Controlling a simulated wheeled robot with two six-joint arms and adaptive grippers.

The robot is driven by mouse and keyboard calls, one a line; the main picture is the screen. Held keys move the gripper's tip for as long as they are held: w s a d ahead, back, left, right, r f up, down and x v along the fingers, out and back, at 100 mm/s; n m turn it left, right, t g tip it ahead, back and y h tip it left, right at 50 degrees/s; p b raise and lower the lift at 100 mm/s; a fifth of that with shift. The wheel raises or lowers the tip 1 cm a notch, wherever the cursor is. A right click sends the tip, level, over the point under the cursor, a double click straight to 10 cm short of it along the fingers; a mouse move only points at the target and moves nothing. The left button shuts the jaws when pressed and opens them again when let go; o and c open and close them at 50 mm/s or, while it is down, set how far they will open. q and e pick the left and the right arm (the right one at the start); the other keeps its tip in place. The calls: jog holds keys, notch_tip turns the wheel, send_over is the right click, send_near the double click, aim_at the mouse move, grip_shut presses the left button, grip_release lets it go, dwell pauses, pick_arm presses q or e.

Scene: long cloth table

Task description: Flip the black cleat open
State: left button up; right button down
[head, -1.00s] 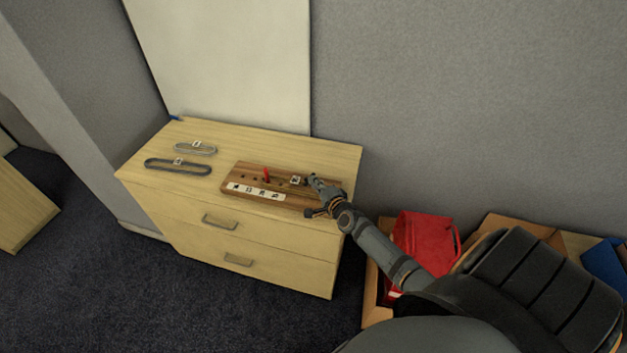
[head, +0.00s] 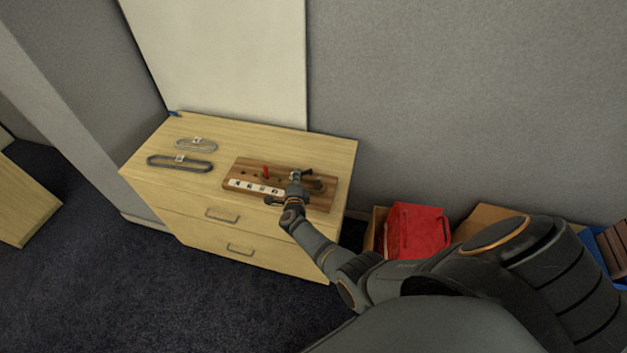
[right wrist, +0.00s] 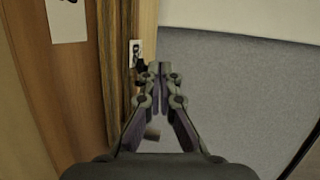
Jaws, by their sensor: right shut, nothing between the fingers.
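The wooden board (head: 243,168) lies on top of the drawer cabinet, with a red upright cleat (head: 266,171) and a row of white labels along its front. My right gripper (head: 297,176) is over the right part of the board and hides some of it. In the right wrist view its fingers (right wrist: 160,70) are together and empty. A small black part, which looks like the black cleat (right wrist: 141,69), shows just left of the fingertips, beside a small white tag (right wrist: 135,51). Whether they touch, and how the cleat is turned, I cannot tell. My left gripper is out of view.
A dark looped strap (head: 180,163) and a lighter looped strap (head: 196,145) lie on the left of the cabinet top (head: 225,140). A pale panel stands behind it against the wall. A red item (head: 415,232) sits in a box on the floor at the right.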

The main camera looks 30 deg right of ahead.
aim_at(291, 175)
jog(key=shift+w+a+f+b, duration=0.15)
jog(key=shift+w+b, duration=0.55)
jog(key=shift+w, duration=0.15)
jog(key=shift+w+b, duration=0.65)
jog(key=shift+w, duration=0.25)
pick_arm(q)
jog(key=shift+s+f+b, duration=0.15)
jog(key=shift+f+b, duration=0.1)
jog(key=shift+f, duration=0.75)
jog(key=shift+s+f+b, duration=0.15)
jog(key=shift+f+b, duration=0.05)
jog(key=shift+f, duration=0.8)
pick_arm(e)
jog(key=shift+w, duration=0.65)
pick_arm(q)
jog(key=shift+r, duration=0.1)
